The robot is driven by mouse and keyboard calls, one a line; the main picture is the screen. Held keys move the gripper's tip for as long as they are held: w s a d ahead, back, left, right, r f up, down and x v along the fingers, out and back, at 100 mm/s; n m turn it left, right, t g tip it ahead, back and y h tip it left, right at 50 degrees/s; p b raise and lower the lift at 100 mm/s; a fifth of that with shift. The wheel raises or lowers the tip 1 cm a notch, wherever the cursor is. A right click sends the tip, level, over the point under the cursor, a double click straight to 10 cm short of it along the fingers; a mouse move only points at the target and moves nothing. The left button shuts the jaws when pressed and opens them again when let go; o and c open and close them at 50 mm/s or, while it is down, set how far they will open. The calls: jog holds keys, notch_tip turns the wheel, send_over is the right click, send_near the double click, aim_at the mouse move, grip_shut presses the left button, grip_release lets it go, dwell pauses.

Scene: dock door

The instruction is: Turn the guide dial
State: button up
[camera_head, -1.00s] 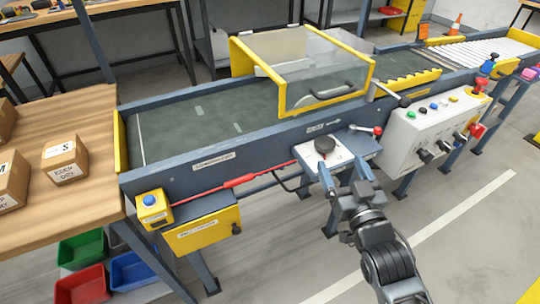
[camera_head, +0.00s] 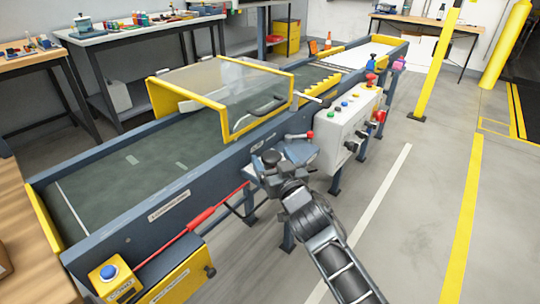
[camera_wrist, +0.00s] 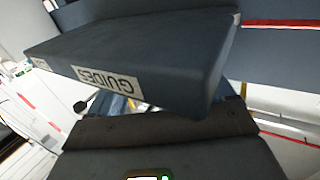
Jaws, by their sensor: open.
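The guide dial (camera_head: 271,157) is a black round knob on a small grey bracket at the conveyor's near side, in the middle of the head view. My gripper (camera_head: 276,178) is just in front of and below the dial, open; its fingertips are hard to make out, and I cannot tell whether they touch the knob. In the wrist view, a blue-grey plate edge (camera_wrist: 160,45) carries a white GUIDES label (camera_wrist: 105,82), seen upside down. The dial itself does not show there.
A lever with a red knob (camera_head: 309,135) stands right of the dial. A white control box (camera_head: 345,130) with buttons is further right. A red cable (camera_head: 205,217) runs along the conveyor (camera_head: 100,235) on the left.

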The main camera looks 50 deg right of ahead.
jog(key=shift+x, duration=0.8)
jog(key=shift+c, duration=0.4)
jog(key=c, duration=0.9)
jog(key=shift+c, duration=0.2)
